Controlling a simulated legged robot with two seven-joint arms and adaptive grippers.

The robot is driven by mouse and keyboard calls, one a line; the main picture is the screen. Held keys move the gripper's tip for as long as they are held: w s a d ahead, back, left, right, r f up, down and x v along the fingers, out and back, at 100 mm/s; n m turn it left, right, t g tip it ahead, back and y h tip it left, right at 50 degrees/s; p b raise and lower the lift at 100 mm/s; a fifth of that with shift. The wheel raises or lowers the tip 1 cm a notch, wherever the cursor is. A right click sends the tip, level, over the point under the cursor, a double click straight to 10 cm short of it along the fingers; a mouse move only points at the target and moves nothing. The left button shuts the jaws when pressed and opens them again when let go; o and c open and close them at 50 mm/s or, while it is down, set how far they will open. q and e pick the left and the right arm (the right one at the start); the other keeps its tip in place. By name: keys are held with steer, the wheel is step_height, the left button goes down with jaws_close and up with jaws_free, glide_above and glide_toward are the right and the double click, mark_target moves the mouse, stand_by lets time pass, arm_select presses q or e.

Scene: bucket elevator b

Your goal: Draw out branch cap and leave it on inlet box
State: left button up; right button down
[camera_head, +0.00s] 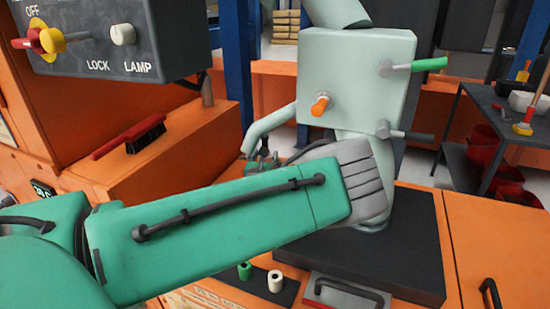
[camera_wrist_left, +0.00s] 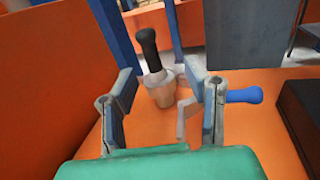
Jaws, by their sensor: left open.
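In the left wrist view, a pale stub (camera_wrist_left: 160,91) with a black handle (camera_wrist_left: 149,50) on top, which looks like the branch cap, stands slightly tilted on an orange surface. My left gripper (camera_wrist_left: 168,97) is open, its fingers on either side of the stub; I cannot tell if they touch it. A blue lever (camera_wrist_left: 243,95) sticks out beside the right finger. In the head view, a pale green box (camera_head: 345,72), perhaps the inlet box, stands behind my left forearm. My forearm hides most of the left gripper there. My right gripper is not in view.
A black plate (camera_head: 410,240) lies under the pale green box. A red brush (camera_head: 130,135) lies on the orange housing at left, below a grey control panel (camera_head: 95,45). Small green and white rollers (camera_head: 275,281) and a black-handled plate (camera_head: 345,292) are in front. A dark cart (camera_head: 490,125) stands right.

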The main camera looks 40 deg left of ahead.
mark_target(266, 146)
arm_select(q)
steer(key=shift+n, duration=0.3)
steer(key=w+a, duration=0.1)
steer(key=w+a+f+b, duration=0.1)
steer(key=a, duration=0.1)
steer(key=w+a+b, duration=0.1)
steer(key=a, duration=0.1)
steer(key=shift+w+a+f, duration=0.25)
steer(key=shift+w+f, duration=0.1)
steer(key=shift+f, duration=0.05)
steer(key=shift+w+d+r+b, duration=0.2)
steer(key=shift+w+r+b, duration=0.15)
steer(key=shift+w, duration=0.25)
steer(key=shift+w+d+r+b, duration=0.25)
steer(key=shift+w+r, duration=0.1)
steer(key=shift+w, duration=0.2)
steer(key=shift+w+r, duration=0.15)
steer(key=shift+a+f, duration=0.35)
steer(key=shift+a, duration=0.3)
steer(key=shift+a+f, duration=0.25)
jaws_close()
steer(key=shift+d+r, duration=0.25)
steer(key=shift+d, duration=0.25)
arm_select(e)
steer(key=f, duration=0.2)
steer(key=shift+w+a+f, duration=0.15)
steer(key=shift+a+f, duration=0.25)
arm_select(q)
steer(key=shift+a, duration=0.15)
